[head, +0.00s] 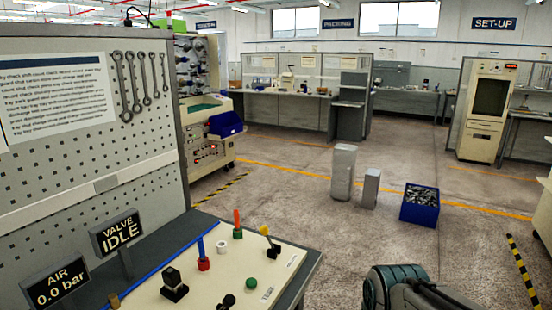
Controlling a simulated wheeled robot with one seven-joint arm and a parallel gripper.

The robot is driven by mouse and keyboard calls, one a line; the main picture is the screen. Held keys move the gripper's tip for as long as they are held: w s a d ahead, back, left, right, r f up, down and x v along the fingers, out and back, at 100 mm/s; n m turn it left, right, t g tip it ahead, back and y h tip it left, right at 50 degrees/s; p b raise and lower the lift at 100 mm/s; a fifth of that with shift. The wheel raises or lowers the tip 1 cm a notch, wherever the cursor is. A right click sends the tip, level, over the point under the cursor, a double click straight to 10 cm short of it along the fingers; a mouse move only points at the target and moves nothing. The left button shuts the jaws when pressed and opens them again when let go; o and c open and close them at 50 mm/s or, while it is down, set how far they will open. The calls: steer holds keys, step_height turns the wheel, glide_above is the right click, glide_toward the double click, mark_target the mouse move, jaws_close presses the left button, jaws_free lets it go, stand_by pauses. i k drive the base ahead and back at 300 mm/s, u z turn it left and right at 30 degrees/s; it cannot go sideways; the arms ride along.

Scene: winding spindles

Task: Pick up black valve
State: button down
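A black block with a square base and a knob on top (173,284) stands upright on the pale panel of the near bench; it may be the black valve. A second small black piece (227,301) sits to its right at the bottom picture edge, partly cut off. Which one is the black valve I cannot tell for sure. A dark grey-green part of my arm (396,287) shows at the lower right, well to the right of the bench. My gripper's fingers are not visible.
On the pale panel (262,268) stand a blue peg in a red base (203,255), an orange-red peg (237,226), a yellow-topped lever (268,240) and a green button (251,283). A "VALVE IDLE" sign (118,233) stands left.

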mark_target(174, 285)
steer(key=u, duration=1.3)
steer(key=k, duration=0.5)
steer(key=z, duration=0.4)
steer(key=i, duration=1)
steer(key=u, duration=0.55)
